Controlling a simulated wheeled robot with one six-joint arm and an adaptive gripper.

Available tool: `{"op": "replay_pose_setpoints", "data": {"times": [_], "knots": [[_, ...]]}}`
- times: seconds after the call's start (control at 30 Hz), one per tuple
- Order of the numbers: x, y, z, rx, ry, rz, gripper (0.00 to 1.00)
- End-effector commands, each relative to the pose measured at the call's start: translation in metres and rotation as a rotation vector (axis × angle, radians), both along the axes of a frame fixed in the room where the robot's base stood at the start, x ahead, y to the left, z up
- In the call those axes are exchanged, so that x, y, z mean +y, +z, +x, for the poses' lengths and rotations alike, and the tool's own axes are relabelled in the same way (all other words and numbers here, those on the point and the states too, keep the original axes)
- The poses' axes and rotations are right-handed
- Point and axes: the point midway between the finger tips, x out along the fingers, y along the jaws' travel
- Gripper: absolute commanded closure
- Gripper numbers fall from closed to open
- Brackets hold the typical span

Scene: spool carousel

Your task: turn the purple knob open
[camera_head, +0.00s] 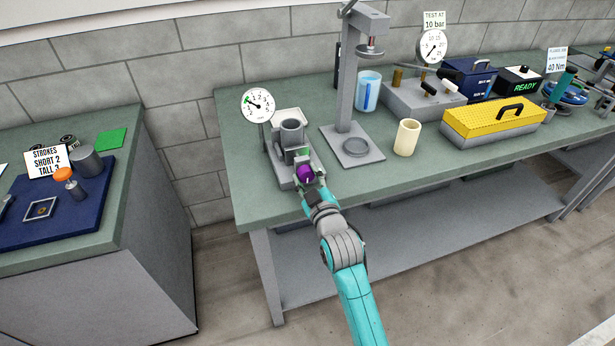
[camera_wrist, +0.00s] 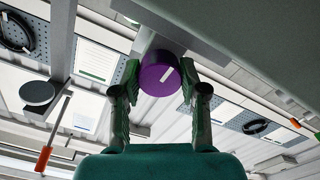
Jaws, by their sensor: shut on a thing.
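The purple knob (camera_head: 305,173) sits on the front of a grey fixture (camera_head: 281,173) at the left end of the green bench. In the wrist view the purple knob (camera_wrist: 160,76) shows its round face with a short white mark slanting up to the right. My gripper (camera_head: 313,183) is at the knob, with one finger on each side. In the wrist view my gripper (camera_wrist: 161,85) is shut on the knob. The fixture carries a grey cylinder and a round dial gauge (camera_head: 258,105) with a green band.
A grey press stand (camera_head: 350,140) rises right of the fixture. A separate bench with a blue mat (camera_head: 50,228) is at the left.

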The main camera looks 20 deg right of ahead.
Motion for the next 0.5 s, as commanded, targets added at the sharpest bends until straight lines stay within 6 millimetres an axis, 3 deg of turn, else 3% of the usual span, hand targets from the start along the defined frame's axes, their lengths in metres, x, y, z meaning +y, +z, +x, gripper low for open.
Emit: {"op": "replay_pose_setpoints", "data": {"times": [0.5], "knots": [[0.0001, -0.0005, 0.0000, 0.001, 0.000, -0.078, 0.92]]}}
